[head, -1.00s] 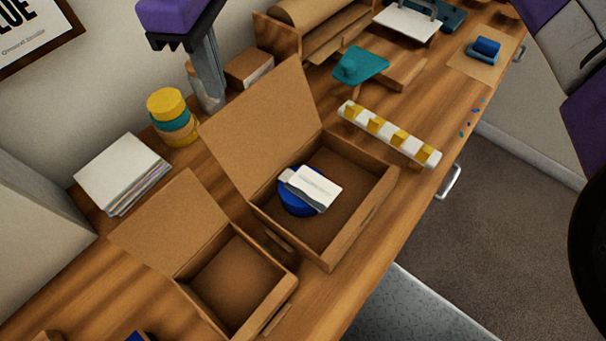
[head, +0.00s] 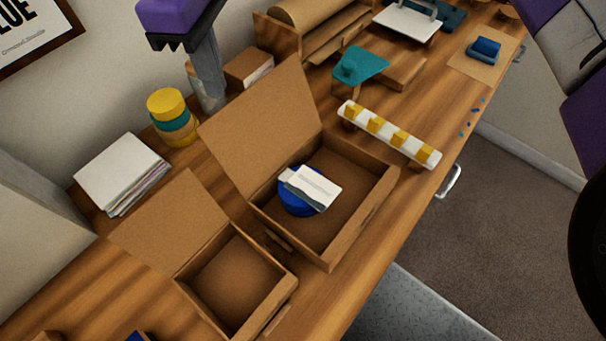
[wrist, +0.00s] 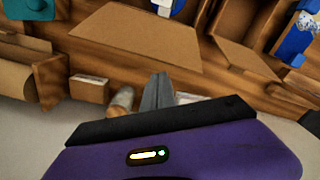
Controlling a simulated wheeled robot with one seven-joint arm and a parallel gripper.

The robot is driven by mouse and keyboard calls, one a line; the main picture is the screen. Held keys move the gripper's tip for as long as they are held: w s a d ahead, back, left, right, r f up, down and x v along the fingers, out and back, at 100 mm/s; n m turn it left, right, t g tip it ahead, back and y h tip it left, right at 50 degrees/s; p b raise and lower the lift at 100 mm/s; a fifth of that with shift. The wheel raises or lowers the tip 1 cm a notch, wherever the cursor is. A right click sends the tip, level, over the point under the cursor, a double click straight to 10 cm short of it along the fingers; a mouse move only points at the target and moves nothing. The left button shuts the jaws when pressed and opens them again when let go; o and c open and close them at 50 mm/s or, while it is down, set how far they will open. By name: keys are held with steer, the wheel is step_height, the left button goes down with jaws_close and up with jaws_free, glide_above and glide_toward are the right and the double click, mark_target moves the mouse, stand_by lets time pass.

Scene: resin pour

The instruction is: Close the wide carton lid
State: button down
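The wide carton (head: 335,245) stands on the bench with its lid (head: 262,125) raised and leaning back toward the wall. Inside it are a blue round object (head: 296,203) and a white card (head: 316,187). The lid also shows in the wrist view (wrist: 135,40). My gripper (head: 211,104) points down behind the lid, on the wall side. Its grey fingers also show in the wrist view (wrist: 158,78), close together with nothing visible between them. They appear apart from the lid.
A smaller open carton (head: 265,300) stands at the front left. Yellow and teal tubs (head: 172,115), a paper stack (head: 122,172) and a small brown box (head: 248,68) are near my gripper. A white rack with yellow blocks (head: 388,135) sits right of the wide carton.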

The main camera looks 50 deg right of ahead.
steer(key=shift+f+b, duration=1)
steer(key=shift+f, duration=2.2)
steer(key=s+p, duration=0.3)
steer(key=s, duration=0.6)
steer(key=shift+s, duration=0.2)
steer(key=shift+r, duration=0.1)
step_height(320, 180, up, 9)
steer(key=p, duration=0.8)
steer(key=shift+p, duration=0.4)
stand_by(0.3)
